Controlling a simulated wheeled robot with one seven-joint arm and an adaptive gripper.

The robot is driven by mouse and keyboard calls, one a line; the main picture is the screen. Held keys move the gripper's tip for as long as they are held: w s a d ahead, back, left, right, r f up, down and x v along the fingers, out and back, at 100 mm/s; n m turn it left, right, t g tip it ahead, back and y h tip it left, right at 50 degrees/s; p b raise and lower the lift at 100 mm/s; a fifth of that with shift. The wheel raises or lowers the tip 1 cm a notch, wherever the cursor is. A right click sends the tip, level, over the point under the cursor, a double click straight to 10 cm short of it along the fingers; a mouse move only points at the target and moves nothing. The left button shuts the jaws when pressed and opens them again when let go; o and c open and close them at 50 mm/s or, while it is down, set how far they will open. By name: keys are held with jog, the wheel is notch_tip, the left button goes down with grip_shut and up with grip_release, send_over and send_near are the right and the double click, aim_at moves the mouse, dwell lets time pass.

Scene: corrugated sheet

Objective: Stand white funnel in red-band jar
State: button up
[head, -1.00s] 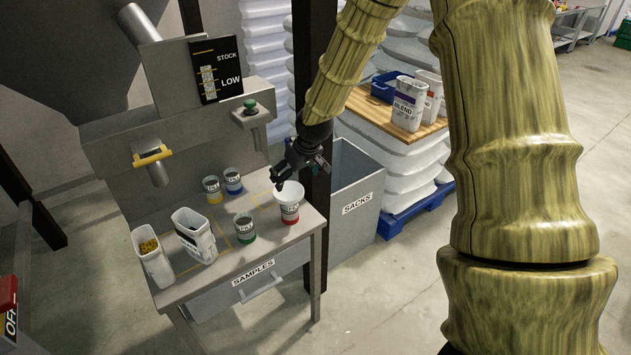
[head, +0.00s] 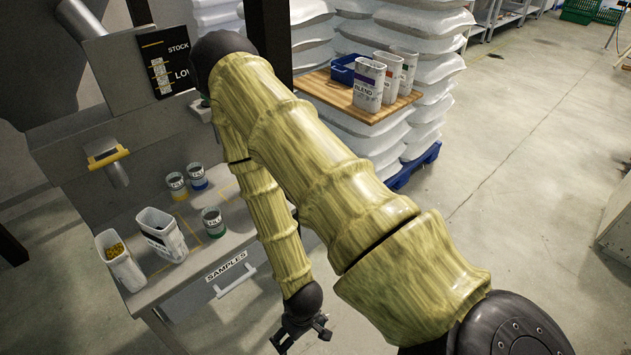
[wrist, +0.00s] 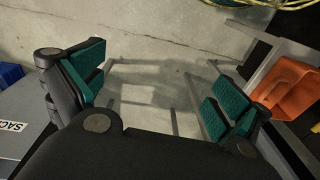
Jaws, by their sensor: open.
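My gripper (head: 300,338) hangs low in front of the samples table in the head view, away from the jars. In the wrist view its two teal-padded fingers (wrist: 155,95) are wide apart, with only bare floor between them. The white funnel and the red-band jar do not show in either current view; my arm covers the right part of the table where they were. A yellow-band jar (head: 177,187), a blue-band jar (head: 197,177) and a green-band jar (head: 213,223) stand upright on the table.
Two white tubs (head: 162,235) (head: 119,262) stand at the table's left. A labelled drawer (head: 228,285) is below. Several tubs and a blue bin (head: 343,70) sit on a board over stacked sacks. An orange object (wrist: 287,88) is at right in the wrist view.

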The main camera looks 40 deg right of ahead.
jog(key=s+a+f, duration=0.1)
jog(key=s, duration=0.7)
jog(key=shift+f+g+h, duration=0.3)
jog(key=shift+g, duration=0.1)
jog(key=shift+w, duration=0.1)
dwell(0.4)
